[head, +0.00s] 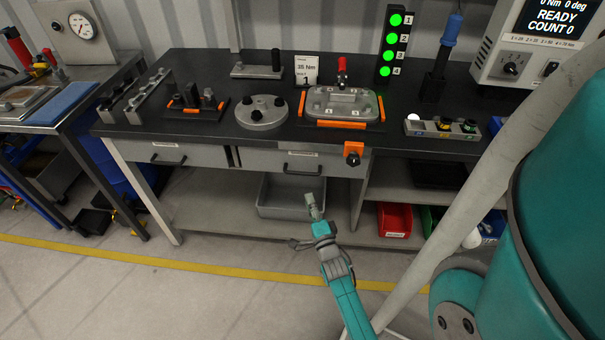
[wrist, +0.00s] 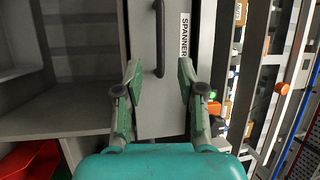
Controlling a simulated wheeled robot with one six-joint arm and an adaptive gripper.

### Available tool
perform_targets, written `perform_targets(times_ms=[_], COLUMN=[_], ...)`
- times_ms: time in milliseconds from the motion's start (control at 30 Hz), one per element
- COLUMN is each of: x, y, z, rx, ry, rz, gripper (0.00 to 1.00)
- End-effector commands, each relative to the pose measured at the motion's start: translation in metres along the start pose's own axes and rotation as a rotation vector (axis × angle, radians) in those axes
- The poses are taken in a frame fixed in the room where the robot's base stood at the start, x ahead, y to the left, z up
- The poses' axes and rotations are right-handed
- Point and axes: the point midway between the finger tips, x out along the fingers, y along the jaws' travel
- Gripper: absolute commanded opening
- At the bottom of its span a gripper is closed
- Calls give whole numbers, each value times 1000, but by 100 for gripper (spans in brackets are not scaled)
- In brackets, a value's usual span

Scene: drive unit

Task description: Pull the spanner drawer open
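The spanner drawer (head: 272,158) is a grey front under the black worktop, right of another drawer, and looks shut. Its dark bar handle (head: 301,170) sits below a small label. The wrist view shows the drawer front (wrist: 157,112) turned on its side, with the handle (wrist: 159,38) and a label reading SPANNER (wrist: 184,35). My gripper (head: 312,197) is in front of the bench, below and slightly right of the handle in the head view.
A grey bin (head: 285,208) and a red bin (head: 394,220) stand on the lower shelf. The other drawer (head: 180,155) is at left. Fixtures cover the worktop (head: 215,140). The floor in front is clear.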

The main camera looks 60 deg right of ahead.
Motion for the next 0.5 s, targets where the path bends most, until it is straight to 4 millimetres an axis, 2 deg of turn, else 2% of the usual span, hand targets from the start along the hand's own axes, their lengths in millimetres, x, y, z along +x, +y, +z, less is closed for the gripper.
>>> perform_targets(times_ms=[100,267,500], x=[12,27,69], y=[1,0,-1], z=[-8,-9,-10], rx=[26,30,29], ry=[15,16,15], rz=[-7,-10,-10], gripper=[39,39,39])
